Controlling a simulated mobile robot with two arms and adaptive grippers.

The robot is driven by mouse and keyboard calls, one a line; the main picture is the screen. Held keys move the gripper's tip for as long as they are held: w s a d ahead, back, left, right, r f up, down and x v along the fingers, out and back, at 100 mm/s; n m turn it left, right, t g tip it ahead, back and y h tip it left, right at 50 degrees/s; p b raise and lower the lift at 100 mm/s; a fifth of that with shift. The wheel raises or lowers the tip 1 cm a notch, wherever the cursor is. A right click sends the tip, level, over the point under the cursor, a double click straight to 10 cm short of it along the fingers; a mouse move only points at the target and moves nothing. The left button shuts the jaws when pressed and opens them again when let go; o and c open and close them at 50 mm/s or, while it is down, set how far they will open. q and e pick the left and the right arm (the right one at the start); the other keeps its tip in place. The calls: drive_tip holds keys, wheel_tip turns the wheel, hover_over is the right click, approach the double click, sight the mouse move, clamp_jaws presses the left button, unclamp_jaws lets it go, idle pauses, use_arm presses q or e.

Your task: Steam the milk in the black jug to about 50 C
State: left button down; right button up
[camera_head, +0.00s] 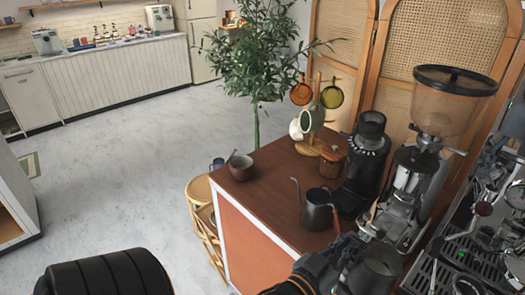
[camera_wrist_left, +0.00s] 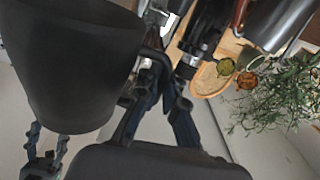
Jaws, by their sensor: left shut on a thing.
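The black jug (camera_head: 377,268) is at the bottom of the head view, left of the espresso machine's drip tray. It fills the left of the left wrist view (camera_wrist_left: 70,65). My left gripper (camera_head: 338,268) is shut on the jug, at its handle side in the left wrist view (camera_wrist_left: 155,65). The milk inside is not visible. The espresso machine (camera_head: 500,190) is at the right edge of the head view. A thin metal rod by its tray may be the steam wand; I cannot tell. My right gripper (camera_wrist_left: 46,150) shows small below the jug in the left wrist view, fingers apart and empty.
A tall grinder with a hopper (camera_head: 450,100) stands close beyond the jug. Open floor lies left.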

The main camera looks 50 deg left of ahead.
use_arm(q)
drive_tip(key=shift+s+r, duration=0.15)
drive_tip(key=shift+s, duration=0.1)
drive_tip(key=shift+s+r, duration=0.1)
drive_tip(key=shift+r, duration=0.1)
drive_tip(key=f+b, duration=0.2)
drive_tip(key=shift+w+f, duration=0.2)
drive_tip(key=shift+f, duration=0.2)
use_arm(e)
drive_tip(key=x, duration=0.6)
drive_tip(key=shift+s+f, duration=0.1)
drive_tip(key=shift+s, duration=0.15)
use_arm(q)
drive_tip(key=shift+f+b, duration=0.5)
drive_tip(key=shift+b, duration=0.15)
use_arm(e)
drive_tip(key=shift+w+f, duration=0.25)
drive_tip(key=shift+f, duration=0.05)
drive_tip(key=shift+r, duration=0.1)
use_arm(q)
drive_tip(key=shift+r, duration=0.15)
use_arm(e)
drive_tip(key=shift+r, duration=0.1)
use_arm(q)
drive_tip(key=shift+r+p, duration=1.75)
drive_tip(key=shift+p, duration=0.15)
drive_tip(key=shift+s, duration=0.1)
use_arm(e)
wheel_tip(320, 180, up, 8)
